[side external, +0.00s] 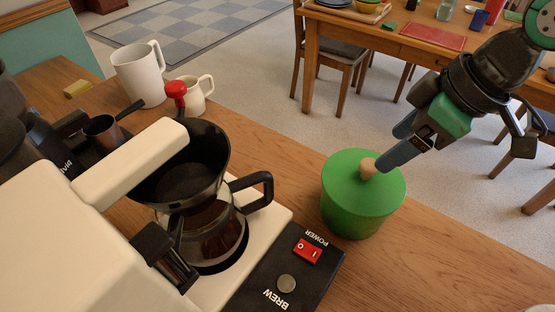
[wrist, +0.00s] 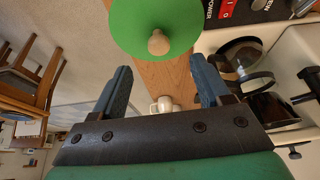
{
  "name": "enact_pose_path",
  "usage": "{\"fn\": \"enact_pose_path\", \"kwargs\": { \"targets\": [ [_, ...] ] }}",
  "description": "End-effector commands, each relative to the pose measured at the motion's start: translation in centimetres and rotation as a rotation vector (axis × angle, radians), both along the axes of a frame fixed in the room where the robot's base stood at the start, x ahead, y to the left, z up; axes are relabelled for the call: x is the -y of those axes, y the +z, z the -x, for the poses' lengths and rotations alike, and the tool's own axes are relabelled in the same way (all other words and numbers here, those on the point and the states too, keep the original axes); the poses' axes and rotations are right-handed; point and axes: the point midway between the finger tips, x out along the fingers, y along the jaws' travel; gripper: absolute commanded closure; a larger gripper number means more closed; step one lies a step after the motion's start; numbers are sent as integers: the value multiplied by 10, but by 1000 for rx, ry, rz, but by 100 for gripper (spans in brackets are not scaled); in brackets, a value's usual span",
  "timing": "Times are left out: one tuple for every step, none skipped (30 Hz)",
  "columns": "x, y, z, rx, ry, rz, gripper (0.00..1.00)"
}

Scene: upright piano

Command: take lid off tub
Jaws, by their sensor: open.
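A round green tub (side external: 352,215) stands upright on the wooden counter, to the right of the coffee machine. Its green lid (side external: 345,172) is on top, with a wooden knob (side external: 368,168) at the middle. In the wrist view the lid (wrist: 150,20) and its knob (wrist: 158,42) show at the top, beyond the fingertips. My gripper (side external: 390,150) is just to the right of the knob in the side view, tilted down toward it. In the wrist view my gripper (wrist: 160,78) has its two blue fingers wide apart with nothing between them. The lid hides the tub's inside.
A white coffee machine (side external: 85,240) with a glass carafe (side external: 215,235) and a black handle stands left of the tub. A large white mug (side external: 138,75) and a smaller cup (side external: 193,96) stand behind it. The wooden counter (side external: 410,260) is clear in front and right of the tub.

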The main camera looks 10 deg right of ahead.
Motion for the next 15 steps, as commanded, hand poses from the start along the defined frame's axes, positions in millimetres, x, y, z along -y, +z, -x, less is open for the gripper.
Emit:
{"fn": "enact_pose_path", "kwargs": {
  "targets": [
    [-2, -4, -1, 0, 2, 0, 31],
    [-2, -6, -2, 0, 1, 0, 31],
    [-3, -11, -4, 0, 0, 0, 31],
    [-4, -14, -4, 1, 0, 1, 31],
    [-5, -17, -5, 1, 0, 0, 31],
    [-6, -22, -6, 1, -1, 0, 31],
    [-7, -25, -7, 2, -2, 0, 31],
    [-8, -28, -9, 1, -3, 0, 31],
    [-9, -32, -10, 2, -3, -1, 31],
    [-10, -35, -11, 3, -4, 0, 31],
    [-11, -38, -12, 3, -4, 0, 31],
    [-12, -41, -12, 3, -4, 0, 31],
    [-12, -42, -13, 3, -4, 0, 31],
    [-13, -44, -13, 2, -5, -1, 31],
    [-13, -46, -14, 2, -5, -1, 31]
  ]
}}
